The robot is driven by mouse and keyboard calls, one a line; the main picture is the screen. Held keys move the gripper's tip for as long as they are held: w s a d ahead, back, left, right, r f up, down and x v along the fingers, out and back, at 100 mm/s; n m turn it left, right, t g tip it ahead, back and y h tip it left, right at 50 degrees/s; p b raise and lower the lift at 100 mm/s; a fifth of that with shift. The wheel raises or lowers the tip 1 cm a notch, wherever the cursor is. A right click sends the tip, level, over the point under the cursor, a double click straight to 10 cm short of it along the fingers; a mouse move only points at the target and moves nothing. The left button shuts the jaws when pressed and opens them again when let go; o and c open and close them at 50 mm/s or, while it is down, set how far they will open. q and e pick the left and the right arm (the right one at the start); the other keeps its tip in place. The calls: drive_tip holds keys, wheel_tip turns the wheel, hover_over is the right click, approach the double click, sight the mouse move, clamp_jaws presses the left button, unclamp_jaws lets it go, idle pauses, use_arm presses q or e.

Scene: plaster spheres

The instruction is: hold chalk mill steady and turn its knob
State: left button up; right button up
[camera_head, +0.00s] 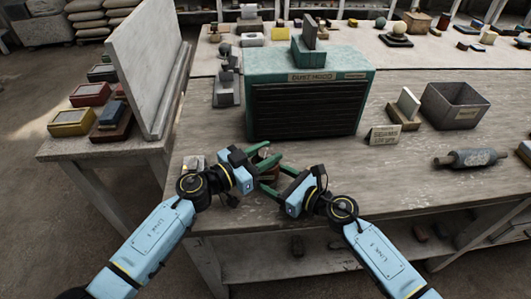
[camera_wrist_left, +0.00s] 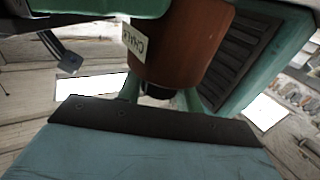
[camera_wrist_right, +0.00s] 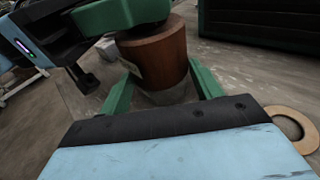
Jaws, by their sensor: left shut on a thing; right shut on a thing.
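The chalk mill (camera_head: 268,174) is a small reddish-brown cylinder on the table in front of the dust hood, mostly hidden by my grippers in the head view. In the left wrist view its brown body (camera_wrist_left: 183,45) bears a pale label reading "CHAL…". My left gripper (camera_head: 266,153) is at the mill's top, shut on the dark knob (camera_wrist_left: 160,93), which is only partly visible. My right gripper (camera_head: 272,181) is lower, with its green fingers on either side of the mill's body (camera_wrist_right: 155,55), shut on it. A pale grey part shows below the brown body in the right wrist view.
The green dust hood (camera_head: 310,100) stands close behind the mill. A grey metal bin (camera_head: 455,104), a small sign card (camera_head: 384,135) and a grey roller (camera_head: 470,159) are to the right. A tan ring (camera_wrist_right: 293,128) lies nearby.

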sight(266, 152)
use_arm(q)
drive_tip(key=m+g+h, duration=0.2)
drive_tip(key=m+g, duration=0.1)
drive_tip(key=g, duration=0.2)
drive_tip(key=shift+f+m, duration=0.1)
drive_tip(key=shift+m, duration=0.2)
drive_tip(key=shift+m+g+h, duration=0.3)
drive_tip(key=shift+m+g, duration=1.3)
drive_tip(key=shift+g, duration=1)
drive_tip(key=shift+m+g, duration=0.3)
drive_tip(key=shift+g, duration=0.1)
drive_tip(key=o, duration=1)
drive_tip(key=shift+r, duration=5.1)
